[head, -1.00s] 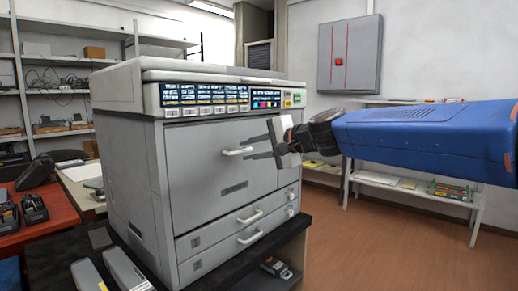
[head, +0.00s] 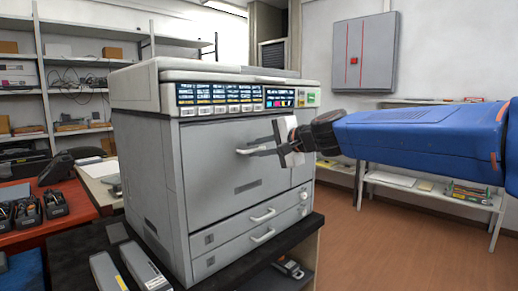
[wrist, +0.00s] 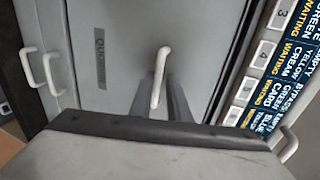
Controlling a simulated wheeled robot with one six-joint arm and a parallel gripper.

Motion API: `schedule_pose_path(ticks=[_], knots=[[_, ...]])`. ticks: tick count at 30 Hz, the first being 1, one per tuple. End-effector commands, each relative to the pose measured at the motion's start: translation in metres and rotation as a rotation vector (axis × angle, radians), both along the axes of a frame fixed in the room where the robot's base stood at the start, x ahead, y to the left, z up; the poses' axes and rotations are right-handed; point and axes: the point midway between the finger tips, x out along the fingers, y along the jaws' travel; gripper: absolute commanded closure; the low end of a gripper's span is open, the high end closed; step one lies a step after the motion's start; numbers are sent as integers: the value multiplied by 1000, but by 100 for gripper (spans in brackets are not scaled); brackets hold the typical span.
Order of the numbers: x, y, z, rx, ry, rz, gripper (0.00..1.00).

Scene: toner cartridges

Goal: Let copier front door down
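The copier (head: 150,190) stands on a dark-topped stand, with its large grey front door (head: 225,170) upright and shut. The door has a white bar handle (head: 243,152) near its upper middle. The handle also shows in the wrist view (wrist: 161,75), sticking out from the door. My gripper (head: 262,150) is at the handle, pointing at the door. Its two dark fingers (wrist: 164,98) are apart, one on each side of the handle in the wrist view. I cannot tell whether either finger touches it. The gripper body hides the fingers' bases in the wrist view.
Two drawers with white handles (head: 262,214) are below the door, and a display panel (head: 235,97) is above it. Long grey cartridges (head: 143,265) lie on the stand at the front left. A red table (head: 60,210) is at the left. Open floor (head: 400,240) lies to the right.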

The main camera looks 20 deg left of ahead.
Motion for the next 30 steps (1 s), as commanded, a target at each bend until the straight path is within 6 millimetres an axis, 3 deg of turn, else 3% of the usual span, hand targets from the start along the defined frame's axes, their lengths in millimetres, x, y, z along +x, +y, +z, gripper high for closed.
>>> schedule_pose_path(ticks=[1,6,15,30], knots=[[1,4,-9,-5,8,4,100],[-3,-2,-12,27,-1,11,100],[-9,-15,-16,92,-30,8,100],[-11,-22,-18,122,-43,7,100]])
